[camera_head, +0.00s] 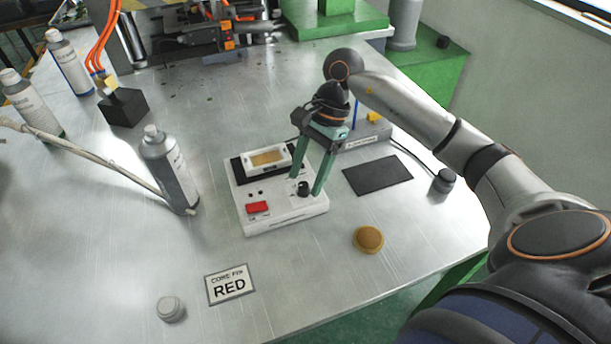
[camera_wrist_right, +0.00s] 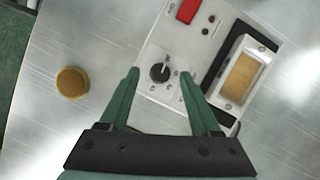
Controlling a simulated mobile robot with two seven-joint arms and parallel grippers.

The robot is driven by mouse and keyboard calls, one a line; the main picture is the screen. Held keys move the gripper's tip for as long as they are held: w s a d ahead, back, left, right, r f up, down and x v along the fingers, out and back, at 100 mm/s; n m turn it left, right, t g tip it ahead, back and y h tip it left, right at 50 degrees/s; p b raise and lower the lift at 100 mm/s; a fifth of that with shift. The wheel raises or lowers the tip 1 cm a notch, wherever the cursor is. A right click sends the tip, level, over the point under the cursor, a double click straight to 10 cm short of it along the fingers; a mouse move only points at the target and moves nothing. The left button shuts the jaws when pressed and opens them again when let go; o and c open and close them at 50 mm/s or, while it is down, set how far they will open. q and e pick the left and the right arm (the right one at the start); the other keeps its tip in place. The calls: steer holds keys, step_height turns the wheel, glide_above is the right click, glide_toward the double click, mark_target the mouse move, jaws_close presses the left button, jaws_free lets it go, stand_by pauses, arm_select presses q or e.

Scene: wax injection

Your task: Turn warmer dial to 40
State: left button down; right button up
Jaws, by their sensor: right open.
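The warmer (camera_head: 285,219) is a white box on the metal table in the head view, with a red switch (camera_head: 258,207) and a tan block in a white frame (camera_head: 268,158). Its black dial (camera_head: 304,188) sits on the right part of the top face. In the right wrist view the dial (camera_wrist_right: 159,72) has a pale pointer line and small marks around it, too small to read. My right gripper (camera_head: 308,186) is open, with its green fingers either side of the dial in the head view. In the wrist view the fingertips (camera_wrist_right: 160,72) also flank the dial, apart from it. My left gripper is not in view.
A dark mat (camera_head: 377,175) lies right of the warmer, and an amber disc (camera_head: 368,240) in front of it. A grey spray bottle (camera_head: 169,170) stands to the left. A "RED" card (camera_head: 230,285) and a grey cap (camera_head: 171,309) lie near the front edge.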

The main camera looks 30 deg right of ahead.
steer(key=shift+a+f, duration=0.25)
steer(key=shift+f, duration=0.3)
jaws_close()
